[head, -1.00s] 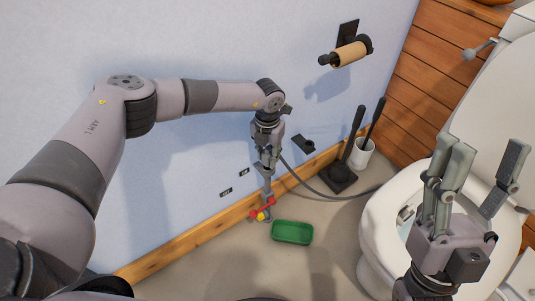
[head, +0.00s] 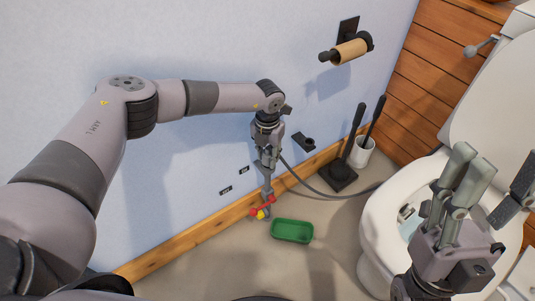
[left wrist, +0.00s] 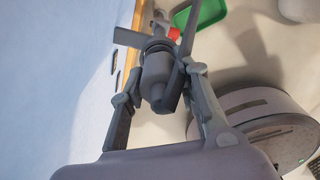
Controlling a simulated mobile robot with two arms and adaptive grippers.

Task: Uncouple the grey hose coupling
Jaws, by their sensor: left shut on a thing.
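My left gripper (head: 267,183) points down near the wall, low above the floor. In the left wrist view its fingers stand on both sides of a grey coupling (left wrist: 156,72), a rounded body with an angular near end, and are shut on it. In the head view the gripper mostly hides the coupling. Red and yellow parts (head: 261,213) show just below the fingers. A grey hose (head: 333,194) runs right from beside the gripper toward the toilet. My right gripper (head: 497,170) is open and empty in front of the toilet.
A green tray (head: 292,231) lies on the floor right of the coloured parts; it also shows in the left wrist view (left wrist: 205,14). A black brush stand (head: 338,177), a white brush holder (head: 362,153) and the toilet (head: 372,235) stand right. Bare floor lies in front.

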